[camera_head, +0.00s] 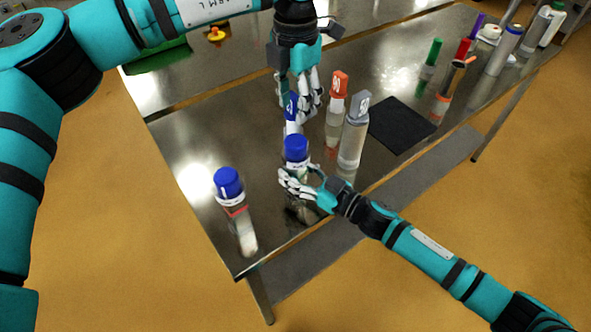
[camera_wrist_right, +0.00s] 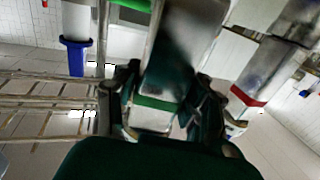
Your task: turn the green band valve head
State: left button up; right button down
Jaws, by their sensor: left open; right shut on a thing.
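The green band valve has a blue head (camera_head: 296,147) and stands near the table's front edge in the head view. In the right wrist view its grey body shows with a green band (camera_wrist_right: 158,103). My right gripper (camera_head: 297,181) is shut on that body below the blue head; the fingers hide part of it. My left gripper (camera_head: 302,100) is open, fingers pointing down, behind and above the blue head.
A blue-headed piece with a red band (camera_head: 236,209) stands at the left front of the steel table (camera_head: 185,135). Orange-topped (camera_head: 337,105) and grey-topped (camera_head: 354,130) bottles stand close on the right. A black mat (camera_head: 402,126) lies beyond them. More bottles stand at the far right.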

aim_at(296, 140)
pick_arm(q)
jog(key=o, duration=0.4)
jog(key=shift+r+n, duration=0.1)
jog(key=shift+n, duration=0.6)
jog(key=shift+o, duration=0.2)
notch_tip(296, 140, down, 11)
jog(key=n, duration=0.9)
jog(key=shift+r+n, duration=0.1)
jog(key=shift+n, duration=0.2)
jog(key=c, duration=1.2)
